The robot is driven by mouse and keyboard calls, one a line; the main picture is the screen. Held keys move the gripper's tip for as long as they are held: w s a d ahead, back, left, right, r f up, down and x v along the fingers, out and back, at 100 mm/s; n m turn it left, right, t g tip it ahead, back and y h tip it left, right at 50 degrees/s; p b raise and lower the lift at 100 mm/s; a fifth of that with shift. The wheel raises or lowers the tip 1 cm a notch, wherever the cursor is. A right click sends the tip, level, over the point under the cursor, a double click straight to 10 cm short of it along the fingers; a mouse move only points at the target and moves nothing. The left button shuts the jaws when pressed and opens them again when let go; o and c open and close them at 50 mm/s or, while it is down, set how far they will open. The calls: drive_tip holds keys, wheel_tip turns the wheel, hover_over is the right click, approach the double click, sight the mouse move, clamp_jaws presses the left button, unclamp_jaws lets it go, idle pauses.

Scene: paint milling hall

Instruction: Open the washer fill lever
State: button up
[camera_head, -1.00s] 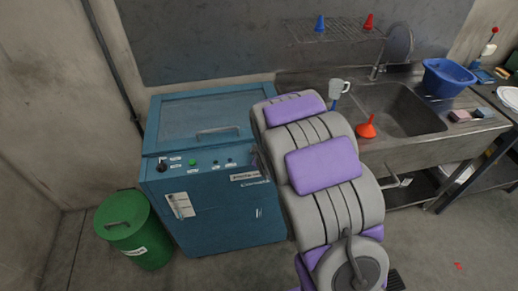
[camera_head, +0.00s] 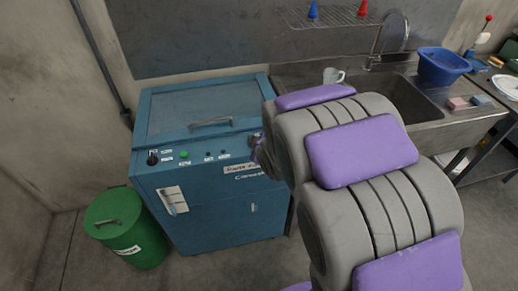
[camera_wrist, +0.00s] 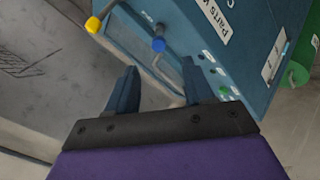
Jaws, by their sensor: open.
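The blue parts washer (camera_head: 205,205) stands left of my arm in the head view. My arm hides its right side. In the wrist view the washer (camera_wrist: 255,80) appears turned over, with two thin levers near its edge. One lever has a blue knob (camera_wrist: 158,44), the other a yellow knob (camera_wrist: 93,25). I cannot read which one is the fill lever. My gripper (camera_wrist: 160,72) is open and empty, its two dark fingers apart. In the picture, the blue knob lies just beyond the gap between the fingers, and the yellow knob is further up and left. No contact shows.
A green bin (camera_head: 127,232) stands left of the washer. The washer lid (camera_head: 205,105) is closed. Bare floor lies in front.

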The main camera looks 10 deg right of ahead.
drive_tip(key=shift+b+v, duration=0.4)
drive_tip(key=shift+v, duration=0.9)
idle(0.5)
